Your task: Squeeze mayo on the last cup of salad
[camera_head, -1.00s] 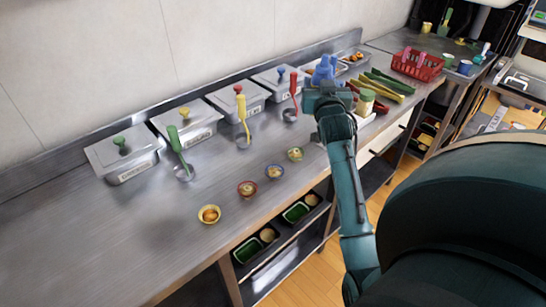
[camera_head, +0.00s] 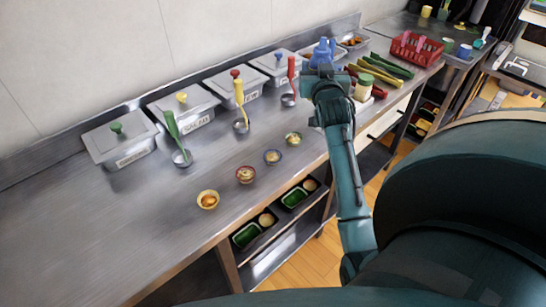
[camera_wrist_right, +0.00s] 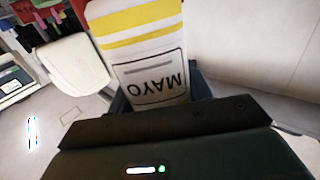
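My right gripper (camera_head: 322,52) is over the back of the counter, right of the red-handled ladle. In the wrist view a white mayo bottle (camera_wrist_right: 140,45) with yellow stripes sits between its dark fingers, which look shut on its sides. Its MAYO label reads upside down. In the head view the arm and hand hide most of the bottle. My left gripper is out of view.
Lidded steel containers (camera_head: 120,140) line the wall, with ladles (camera_head: 177,138) before them. A green-lidded jar (camera_head: 363,88), vegetables (camera_head: 385,68) and a red basket (camera_head: 417,50) are to the right. The left front of the counter is clear.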

